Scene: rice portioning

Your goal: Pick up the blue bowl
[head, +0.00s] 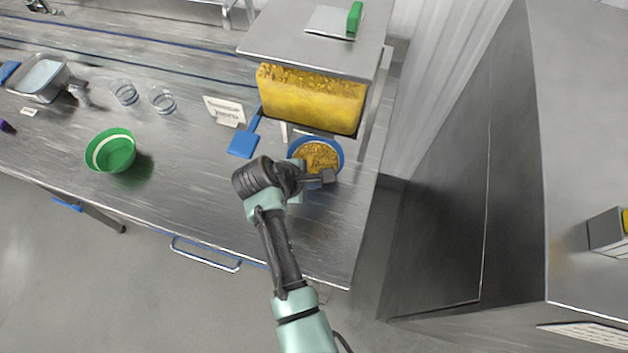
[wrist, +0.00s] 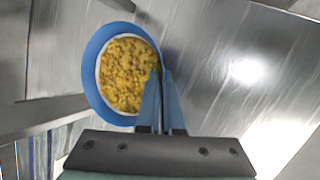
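The blue bowl (head: 340,150) is under the rice dispenser at the right end of the steel counter and holds yellow grain. In the wrist view the bowl (wrist: 92,62) fills the upper left, with a white inner wall around the grain. My gripper (head: 318,176) is at the bowl's near side. In the wrist view my gripper (wrist: 161,78) has its two blue fingers close together on the bowl's right rim, one over the grain and one outside. It looks shut on the rim. I cannot tell whether the bowl touches the surface below.
The dispenser (head: 312,100) with yellow grain stands just behind the bowl. A blue scraper (head: 243,143), a small sign (head: 224,111), two glasses (head: 162,100), a green bowl (head: 112,152) and a metal container (head: 40,78) are to the left. A tall grey cabinet (head: 450,200) stands right.

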